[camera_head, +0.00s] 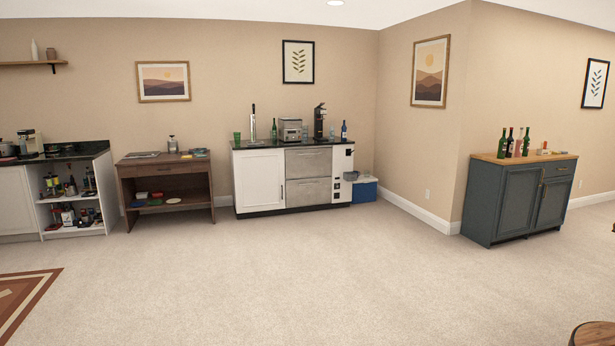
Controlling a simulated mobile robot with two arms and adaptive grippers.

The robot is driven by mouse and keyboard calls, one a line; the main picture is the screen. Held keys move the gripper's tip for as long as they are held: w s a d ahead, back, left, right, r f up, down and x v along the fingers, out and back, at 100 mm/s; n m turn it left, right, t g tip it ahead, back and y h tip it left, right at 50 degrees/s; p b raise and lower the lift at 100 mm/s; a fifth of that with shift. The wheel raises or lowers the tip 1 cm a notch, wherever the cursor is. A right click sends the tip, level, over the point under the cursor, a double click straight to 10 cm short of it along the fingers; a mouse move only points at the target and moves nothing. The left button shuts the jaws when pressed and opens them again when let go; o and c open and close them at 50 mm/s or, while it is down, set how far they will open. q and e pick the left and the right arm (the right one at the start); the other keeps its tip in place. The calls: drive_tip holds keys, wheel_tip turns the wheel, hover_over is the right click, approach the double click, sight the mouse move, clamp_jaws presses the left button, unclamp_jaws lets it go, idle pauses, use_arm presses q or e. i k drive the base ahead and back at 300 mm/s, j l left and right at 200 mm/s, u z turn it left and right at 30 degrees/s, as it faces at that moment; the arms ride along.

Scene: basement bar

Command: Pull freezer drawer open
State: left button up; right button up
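A white bar cabinet (258,180) with a dark top stands against the far wall, a good way off. Two stacked stainless steel drawer fronts, an upper one (309,163) and a lower one (308,192), sit in its middle. Both look shut. No label shows which is the freezer drawer, and handle detail is too small to make out. Neither of my grippers is in view.
Open carpet (300,270) lies in front of the cabinet. A blue cooler (364,190) stands at its right and a brown wooden table (125,185) at its left. A dark blue-grey cabinet (500,205) stands farther right. A round wooden top (596,335) shows at bottom right.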

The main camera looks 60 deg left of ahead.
sight(302, 191)
drive_tip(key=u, duration=1.55)
